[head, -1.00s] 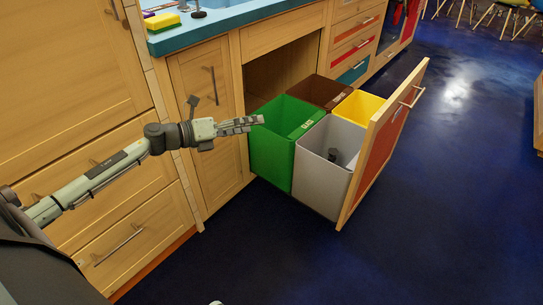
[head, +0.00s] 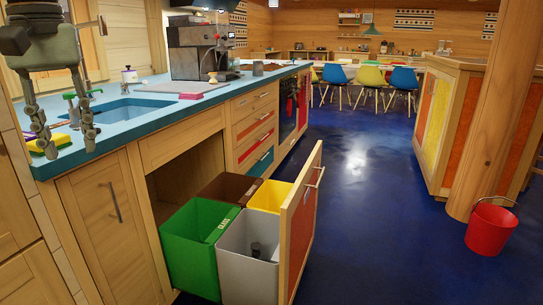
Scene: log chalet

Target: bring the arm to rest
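My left gripper (head: 68,148) hangs in the upper left of the head view, fingers pointing down and spread apart. Nothing shows between its fingers. It appears in front of the blue counter (head: 150,115) near the sink (head: 125,110). My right gripper is not in the picture.
A pull-out drawer with an orange front (head: 303,225) stands open. It holds a green bin (head: 190,250), a grey bin (head: 248,275) with a dark object (head: 256,250) inside, a brown bin (head: 230,188) and a yellow bin (head: 268,196). A red bucket (head: 490,230) stands right; blue floor between is clear.

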